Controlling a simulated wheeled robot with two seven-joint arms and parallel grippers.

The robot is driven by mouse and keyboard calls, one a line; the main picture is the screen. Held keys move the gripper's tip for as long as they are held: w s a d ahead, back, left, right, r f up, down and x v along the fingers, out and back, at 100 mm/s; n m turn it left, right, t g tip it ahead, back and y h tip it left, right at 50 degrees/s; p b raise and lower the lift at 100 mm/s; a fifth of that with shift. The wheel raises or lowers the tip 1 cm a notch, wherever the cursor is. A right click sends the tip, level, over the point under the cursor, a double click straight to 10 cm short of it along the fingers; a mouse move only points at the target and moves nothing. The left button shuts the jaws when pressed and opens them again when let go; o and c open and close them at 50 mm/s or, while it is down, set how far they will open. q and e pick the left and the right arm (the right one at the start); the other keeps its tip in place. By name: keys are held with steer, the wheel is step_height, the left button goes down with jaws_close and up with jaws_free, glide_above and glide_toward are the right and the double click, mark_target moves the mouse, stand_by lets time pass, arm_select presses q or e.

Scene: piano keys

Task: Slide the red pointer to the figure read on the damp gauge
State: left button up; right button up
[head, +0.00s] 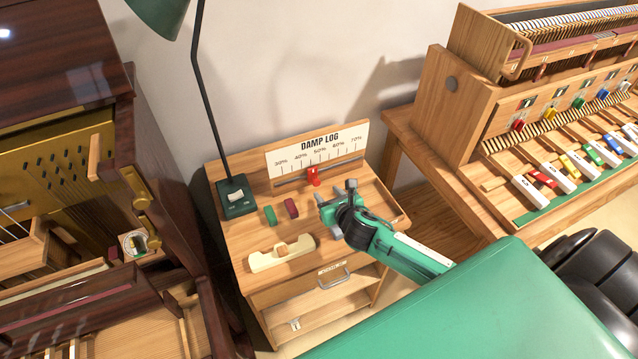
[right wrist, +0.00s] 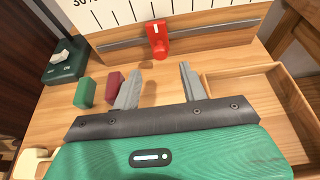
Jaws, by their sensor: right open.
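The red pointer (head: 313,176) stands on the slide rail under the white DAMP LOG scale (head: 318,151). It appears to be between the 40% and 50% marks. In the right wrist view the red pointer (right wrist: 157,38) is upright, ahead of my fingers. My right gripper (head: 336,196) is open and empty, in front of and slightly right of the pointer, apart from it. Its two fingers also show in the right wrist view (right wrist: 158,88). A small round dial (head: 134,243), possibly the damp gauge, sits in the dark piano at left; its reading is too small to tell. My left gripper is out of view.
Green (head: 270,215) and dark red (head: 291,208) blocks lie on the wooden stand left of my right gripper. A cream handle-shaped piece (head: 282,253) lies in front. A green lamp base (head: 236,197) stands at left. A keyboard instrument (head: 560,150) is at right.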

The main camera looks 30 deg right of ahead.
mark_target(318, 184)
steer(key=shift+p+x, duration=0.4)
steer(key=shift+x, duration=3.2)
jaws_close()
